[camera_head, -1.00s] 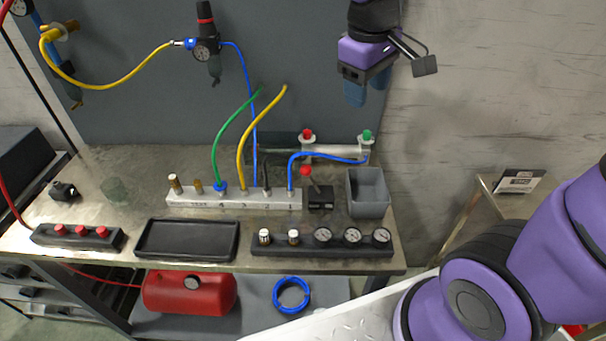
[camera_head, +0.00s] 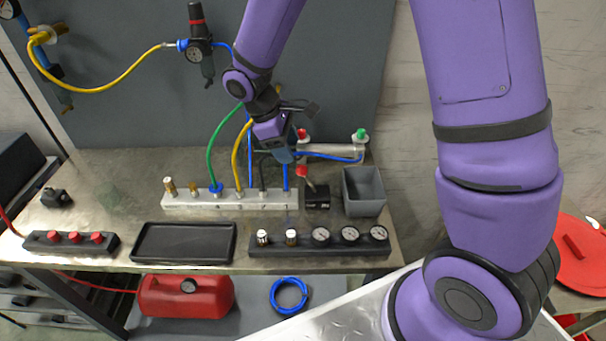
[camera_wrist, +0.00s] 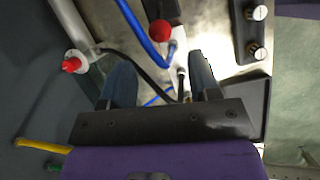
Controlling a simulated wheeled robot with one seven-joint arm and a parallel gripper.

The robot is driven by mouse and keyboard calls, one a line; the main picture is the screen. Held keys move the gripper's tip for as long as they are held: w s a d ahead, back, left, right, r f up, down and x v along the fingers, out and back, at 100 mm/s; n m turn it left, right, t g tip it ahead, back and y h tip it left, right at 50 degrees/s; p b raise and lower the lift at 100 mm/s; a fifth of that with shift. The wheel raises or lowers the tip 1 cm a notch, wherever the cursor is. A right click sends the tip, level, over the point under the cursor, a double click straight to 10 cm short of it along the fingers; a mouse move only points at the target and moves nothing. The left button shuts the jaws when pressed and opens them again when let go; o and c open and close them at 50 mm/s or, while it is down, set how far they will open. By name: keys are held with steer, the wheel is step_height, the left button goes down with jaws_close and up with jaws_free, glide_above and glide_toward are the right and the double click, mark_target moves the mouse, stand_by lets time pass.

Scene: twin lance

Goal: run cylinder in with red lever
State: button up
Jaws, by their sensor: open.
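The red lever knob (camera_head: 302,171) stands on a small black valve (camera_head: 316,195) at the right end of the white manifold (camera_head: 230,199). The silver cylinder (camera_head: 330,149) lies behind it, with a red fitting (camera_head: 302,135) at its left end and a green fitting (camera_head: 361,135) at its right. My gripper (camera_head: 284,157) is open and empty, above and slightly left of the lever. In the wrist view, the red knob (camera_wrist: 160,32) shows beyond the gap between my gripper's fingers (camera_wrist: 160,72), apart from both. The red fitting (camera_wrist: 72,64) is left of the fingers there.
Blue, green (camera_head: 216,140) and yellow hoses rise from the manifold close to my gripper. A grey bin (camera_head: 364,191) stands right of the valve. A gauge block (camera_head: 320,250) and an empty black tray (camera_head: 184,243) are in front.

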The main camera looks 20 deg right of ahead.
mark_target(305, 174)
steer(key=x, duration=1)
jaws_close()
steer(key=shift+d, duration=0.1)
